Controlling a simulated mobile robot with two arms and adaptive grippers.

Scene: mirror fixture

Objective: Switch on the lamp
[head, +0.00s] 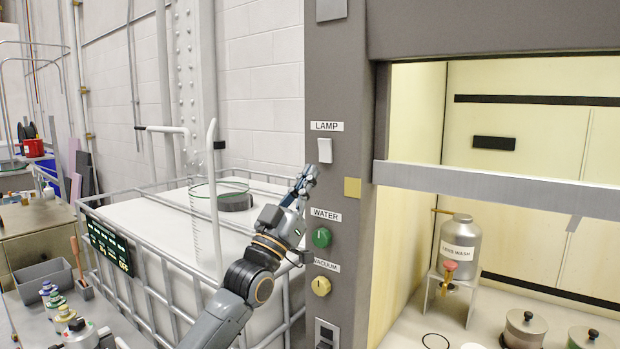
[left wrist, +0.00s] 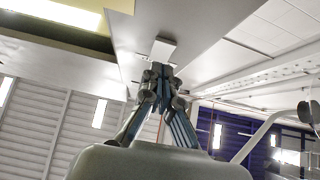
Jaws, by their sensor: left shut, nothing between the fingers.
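The lamp switch is a white rocker (head: 325,150) under the LAMP label (head: 327,126) on the grey post of the hood. My left gripper (head: 311,170) is shut and empty, with its fingertips just below and left of the switch. In the left wrist view the shut fingertips (left wrist: 161,66) point at a pale switch block (left wrist: 162,50) on the panel. I cannot tell whether they touch it. My right gripper is not in view.
Below the switch on the post are a green WATER knob (head: 321,237) and a yellow VACUUM knob (head: 321,286). The hood sash (head: 500,188) is at the right, partly raised. A caged white tank (head: 160,225) stands behind my left arm.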

